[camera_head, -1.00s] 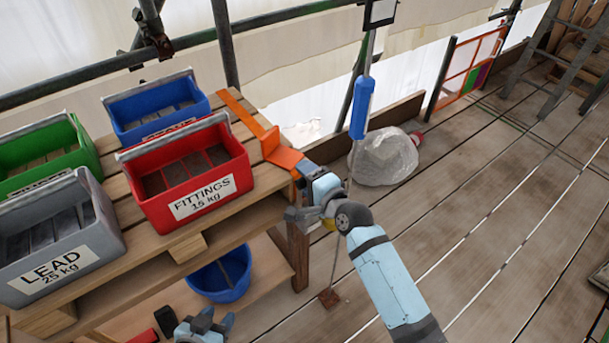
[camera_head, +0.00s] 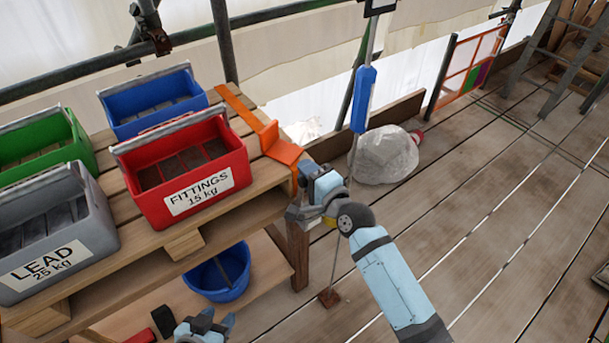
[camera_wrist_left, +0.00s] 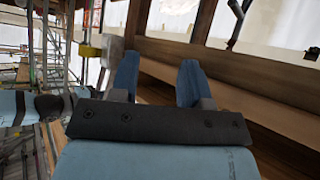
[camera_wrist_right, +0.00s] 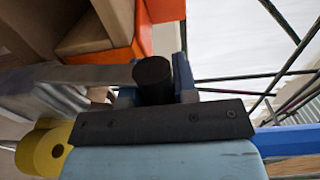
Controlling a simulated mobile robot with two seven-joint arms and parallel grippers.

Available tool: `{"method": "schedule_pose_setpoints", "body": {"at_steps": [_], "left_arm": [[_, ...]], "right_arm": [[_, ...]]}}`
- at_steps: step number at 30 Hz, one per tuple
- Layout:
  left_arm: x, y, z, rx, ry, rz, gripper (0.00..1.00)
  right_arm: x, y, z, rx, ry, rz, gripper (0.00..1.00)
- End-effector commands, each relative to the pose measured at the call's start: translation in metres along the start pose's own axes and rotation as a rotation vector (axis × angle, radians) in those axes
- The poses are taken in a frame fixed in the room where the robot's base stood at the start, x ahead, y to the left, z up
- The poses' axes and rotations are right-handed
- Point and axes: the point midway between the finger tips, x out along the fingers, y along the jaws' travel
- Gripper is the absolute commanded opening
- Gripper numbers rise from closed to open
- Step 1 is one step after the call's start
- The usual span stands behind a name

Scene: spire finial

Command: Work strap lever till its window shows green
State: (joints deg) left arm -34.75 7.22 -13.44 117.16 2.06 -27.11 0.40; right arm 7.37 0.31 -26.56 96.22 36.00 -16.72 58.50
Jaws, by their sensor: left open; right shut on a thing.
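An orange strap (camera_head: 248,115) runs across the wooden stand and bends down over its right edge. My right gripper (camera_head: 308,188) is at that edge, just below the strap's end. In the right wrist view my right gripper (camera_wrist_right: 155,85) is shut on a dark round-ended bar, the strap lever (camera_wrist_right: 153,75), with orange strap (camera_wrist_right: 125,48) behind it. Most of the lever is hidden by my gripper. I cannot make out the window or its colour. My left gripper (camera_head: 205,322) is low at the bottom edge; in the left wrist view it is open and empty (camera_wrist_left: 158,82).
Red (camera_head: 185,175), blue (camera_head: 150,105), green (camera_head: 42,140) and grey (camera_head: 50,240) crates stand on the wooden stand (camera_head: 185,245). A blue bucket (camera_head: 215,280) is beneath. A blue-gripped upright rod (camera_head: 363,100) stands close beside my right arm.

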Motion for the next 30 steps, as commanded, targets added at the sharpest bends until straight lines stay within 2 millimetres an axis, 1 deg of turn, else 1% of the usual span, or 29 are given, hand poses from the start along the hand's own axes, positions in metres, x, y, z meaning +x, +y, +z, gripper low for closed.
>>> {"method": "schedule_pose_setpoints", "body": {"at_steps": [1,3,7,9,10,19,20,21,23,30], "left_arm": [[0.010,-0.001,0.013,0.000,-0.004,0.000,0.43],[0.014,-0.002,0.017,0.004,0.002,0.000,0.43],[0.014,0.001,0.009,0.015,0.032,0.003,0.43],[0.008,0.003,-0.002,0.017,0.041,0.005,0.43],[0.007,0.003,-0.004,0.017,0.042,0.006,0.43],[0.008,0.003,0.003,0.014,0.031,0.005,0.43],[0.009,0.003,0.004,0.014,0.030,0.005,0.43],[0.009,0.003,0.004,0.014,0.029,0.005,0.43],[0.009,0.003,0.005,0.014,0.027,0.005,0.43],[0.009,0.002,0.006,0.014,0.026,0.004,0.43]], "right_arm": [[-0.004,0.010,0.000,-0.003,0.000,-0.032,0.00],[-0.008,0.009,-0.001,-0.003,0.000,-0.071,0.00],[-0.017,0.008,0.000,-0.003,-0.001,-0.125,0.00],[-0.025,0.004,0.000,0.000,0.000,-0.133,0.00],[-0.027,0.004,0.000,0.000,0.000,-0.132,0.00],[-0.028,0.005,0.000,0.000,0.000,-0.134,0.00],[-0.028,0.005,0.000,0.000,0.000,-0.134,0.29],[-0.028,0.005,0.000,0.000,0.000,-0.134,0.38],[-0.028,0.005,0.000,0.000,0.000,-0.134,0.52],[-0.028,0.005,0.000,0.000,0.000,-0.133,0.53]]}}
